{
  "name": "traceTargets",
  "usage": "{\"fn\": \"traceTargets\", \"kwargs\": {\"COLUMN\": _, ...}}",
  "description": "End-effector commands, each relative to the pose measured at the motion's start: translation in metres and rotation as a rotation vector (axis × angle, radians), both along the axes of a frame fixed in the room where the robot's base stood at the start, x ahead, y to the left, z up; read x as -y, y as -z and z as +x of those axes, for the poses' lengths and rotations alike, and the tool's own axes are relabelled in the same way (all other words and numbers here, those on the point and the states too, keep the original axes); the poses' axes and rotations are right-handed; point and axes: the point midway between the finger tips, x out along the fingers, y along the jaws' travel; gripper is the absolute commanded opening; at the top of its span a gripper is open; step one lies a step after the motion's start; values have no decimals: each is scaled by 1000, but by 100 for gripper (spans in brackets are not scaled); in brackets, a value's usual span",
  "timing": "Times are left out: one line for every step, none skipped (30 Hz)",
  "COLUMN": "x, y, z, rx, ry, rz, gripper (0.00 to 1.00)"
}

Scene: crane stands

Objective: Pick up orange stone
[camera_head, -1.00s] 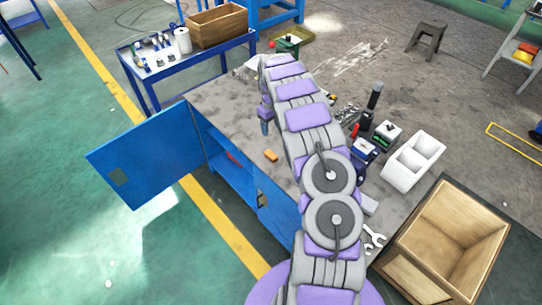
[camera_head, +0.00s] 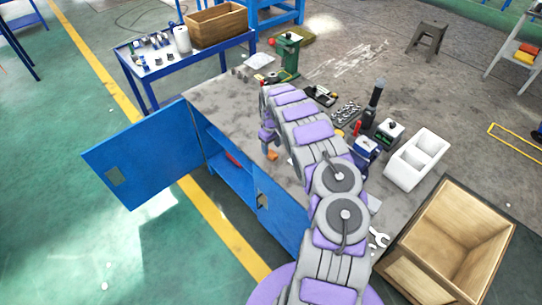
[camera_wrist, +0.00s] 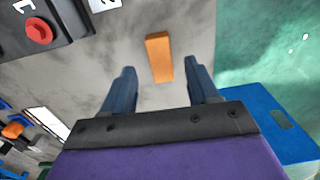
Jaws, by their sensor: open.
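The orange stone (camera_head: 272,155) is a small block on the grey workbench top (camera_head: 215,98), near its front edge, partly hidden by my gripper (camera_head: 267,145) in the head view. In the wrist view the orange stone (camera_wrist: 159,57) lies upright in the picture, ahead of and between the two dark fingers of my gripper (camera_wrist: 160,80). The fingers are wide apart with nothing held. The stone is nearer the right finger. I cannot tell the exact height of the fingertips above the bench.
A green-based press (camera_head: 288,58), a blue-and-white device (camera_head: 366,152), a white two-part bin (camera_head: 416,160) and a wrench (camera_head: 379,238) stand or lie around the bench. An open blue cabinet door (camera_head: 145,155) juts out left. An open wooden crate (camera_head: 460,225) is at right.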

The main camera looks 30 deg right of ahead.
Motion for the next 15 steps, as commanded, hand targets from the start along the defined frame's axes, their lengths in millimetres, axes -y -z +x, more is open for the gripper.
{"fn": "traceTargets", "kwargs": {"x": 0, "y": 13, "z": -1, "rx": -1, "ry": 0, "rz": 3, "gripper": 60}}
{"fn": "traceTargets", "kwargs": {"x": 0, "y": 18, "z": -1, "rx": -2, "ry": 0, "rz": 4, "gripper": 60}}
{"fn": "traceTargets", "kwargs": {"x": -1, "y": 24, "z": 0, "rx": -2, "ry": -1, "rz": 4, "gripper": 60}}
{"fn": "traceTargets", "kwargs": {"x": -1, "y": 28, "z": 0, "rx": -2, "ry": -1, "rz": 4, "gripper": 60}}
{"fn": "traceTargets", "kwargs": {"x": -1, "y": 31, "z": 0, "rx": -1, "ry": -1, "rz": 3, "gripper": 60}}
{"fn": "traceTargets", "kwargs": {"x": -1, "y": 34, "z": 0, "rx": 0, "ry": -1, "rz": 2, "gripper": 60}}
{"fn": "traceTargets", "kwargs": {"x": -1, "y": 35, "z": 0, "rx": 1, "ry": -1, "rz": 2, "gripper": 60}}
{"fn": "traceTargets", "kwargs": {"x": -1, "y": 35, "z": 0, "rx": 1, "ry": 0, "rz": 1, "gripper": 60}}
{"fn": "traceTargets", "kwargs": {"x": 0, "y": 35, "z": 1, "rx": 2, "ry": 0, "rz": 0, "gripper": 60}}
{"fn": "traceTargets", "kwargs": {"x": 0, "y": 35, "z": 1, "rx": 2, "ry": 0, "rz": 0, "gripper": 60}}
{"fn": "traceTargets", "kwargs": {"x": 0, "y": 34, "z": 0, "rx": 2, "ry": 0, "rz": 0, "gripper": 60}}
{"fn": "traceTargets", "kwargs": {"x": 0, "y": 34, "z": 0, "rx": 1, "ry": 0, "rz": 0, "gripper": 60}}
{"fn": "traceTargets", "kwargs": {"x": 0, "y": 34, "z": 0, "rx": 1, "ry": 0, "rz": 0, "gripper": 60}}
{"fn": "traceTargets", "kwargs": {"x": 0, "y": 34, "z": 0, "rx": 1, "ry": 0, "rz": 0, "gripper": 59}}
{"fn": "traceTargets", "kwargs": {"x": -1, "y": 34, "z": 0, "rx": 1, "ry": 0, "rz": 0, "gripper": 55}}
